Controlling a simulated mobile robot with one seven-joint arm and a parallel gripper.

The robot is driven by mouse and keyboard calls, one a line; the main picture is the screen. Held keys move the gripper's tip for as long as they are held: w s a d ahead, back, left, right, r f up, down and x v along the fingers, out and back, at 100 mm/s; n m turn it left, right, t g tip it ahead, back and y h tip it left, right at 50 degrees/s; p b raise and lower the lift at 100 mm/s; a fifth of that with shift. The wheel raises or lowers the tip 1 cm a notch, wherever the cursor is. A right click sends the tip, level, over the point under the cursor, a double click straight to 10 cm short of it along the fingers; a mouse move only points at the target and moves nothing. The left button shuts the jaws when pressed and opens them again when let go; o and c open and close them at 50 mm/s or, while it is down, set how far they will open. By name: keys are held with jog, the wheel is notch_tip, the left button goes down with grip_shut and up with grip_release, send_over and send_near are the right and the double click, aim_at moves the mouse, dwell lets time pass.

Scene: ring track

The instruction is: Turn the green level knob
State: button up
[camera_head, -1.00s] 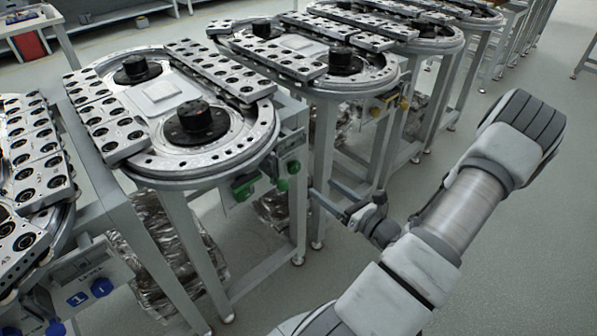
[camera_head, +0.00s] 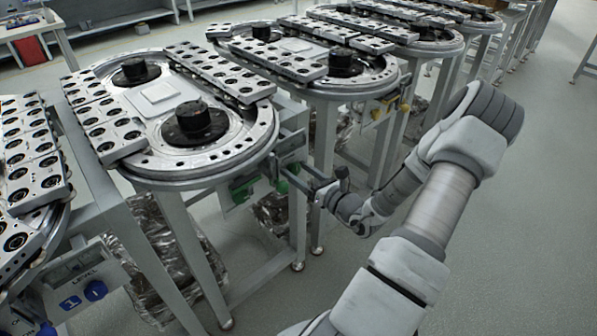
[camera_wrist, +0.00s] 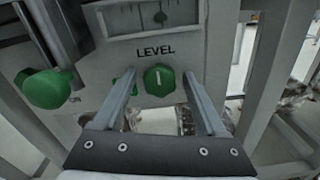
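The green level knob (camera_wrist: 159,78) shows in the wrist view under the word LEVEL, on a grey panel (camera_wrist: 185,45). A pale line on its face stands about upright. My gripper (camera_wrist: 158,85) is open, its two fingers apart on either side of the knob in this view. I cannot tell whether the fingertips reach it or touch it. In the head view my gripper (camera_head: 290,172) is at the panel below the ring track (camera_head: 200,165), and the knob is mostly hidden behind the fingers.
A table leg (camera_wrist: 272,75) stands at the right. A neighbouring station with a blue knob (camera_head: 96,290) is at lower left. The floor on the right is clear.

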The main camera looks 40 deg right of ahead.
grip_shut()
jog(key=shift+n, duration=0.3)
jog(key=n, duration=0.5)
jog(key=shift+a+f+b, duration=0.1)
jog(key=shift+b, duration=0.25)
jog(key=n+b, duration=0.1)
jog(key=n, duration=0.2)
jog(key=shift+f+n+b, duration=0.1)
jog(key=shift+n+b, duration=0.95)
jog(key=shift+n, duration=0.45)
jog(key=shift+o, duration=0.9)
grip_release()
